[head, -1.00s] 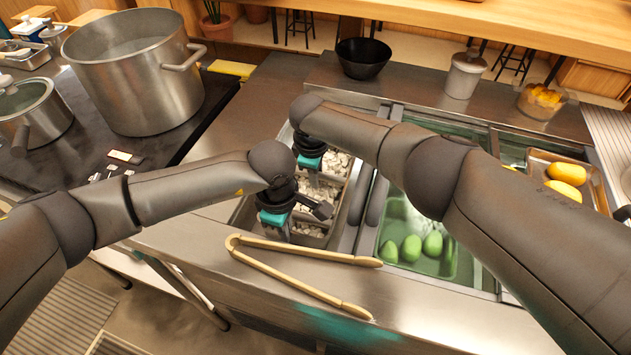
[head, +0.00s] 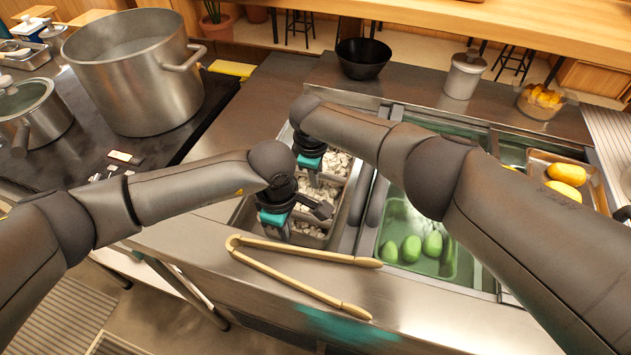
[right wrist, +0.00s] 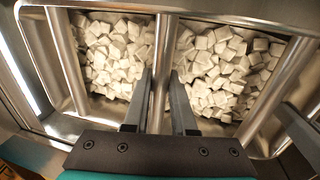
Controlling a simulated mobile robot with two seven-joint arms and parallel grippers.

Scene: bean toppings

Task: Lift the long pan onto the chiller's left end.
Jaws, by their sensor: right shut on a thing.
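The long pan (head: 344,203) is a metal pan split by crossbars into compartments of white cubes. It is at the left end of the chiller (head: 366,215); I cannot tell whether it is fully seated. My right gripper (head: 311,172) is over the pan's middle. In the right wrist view its fingers (right wrist: 160,88) are on either side of a crossbar (right wrist: 161,62), shut on the pan. My left gripper (head: 275,230) points down at the pan's near end.
Wooden tongs (head: 285,283) lie on the counter in front of the pan. Green fruit (head: 411,249) lies in a chiller bin to the right, and a tray of yellow fruit (head: 566,170) is farther right. A large pot (head: 135,80) stands at the left. A black bowl (head: 362,60) is behind.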

